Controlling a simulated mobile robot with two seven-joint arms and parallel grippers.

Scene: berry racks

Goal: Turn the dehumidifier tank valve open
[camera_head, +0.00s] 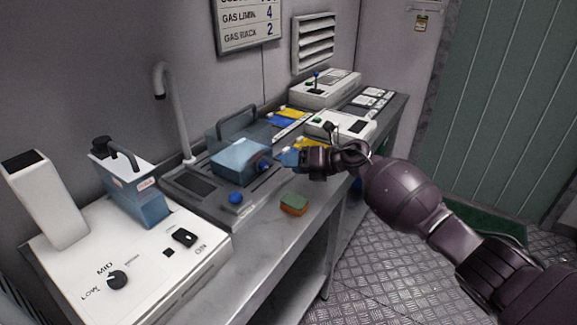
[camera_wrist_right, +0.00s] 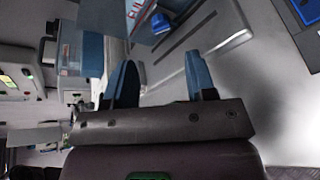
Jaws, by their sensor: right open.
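A translucent blue tank (camera_head: 238,160) with a dark handle sits on a grey tray (camera_head: 182,198) at the middle of the bench. A round blue valve knob (camera_head: 263,165) is on its right side. In the right wrist view a blue knob (camera_wrist_right: 160,22) shows beside a clear wall with red letters, ahead of the fingers. My right gripper (camera_head: 290,157) is just right of the tank's knob, apart from it in the head view. Its blue fingers (camera_wrist_right: 160,78) are spread with nothing between them. How far the fingertips are from the knob is hard to tell. My left gripper is out of view.
A white machine (camera_head: 95,250) with a dial and a second blue tank (camera_head: 143,198) stands at the left. A second blue knob (camera_head: 235,197) is on the tray's front. White devices (camera_head: 327,90) stand at the back.

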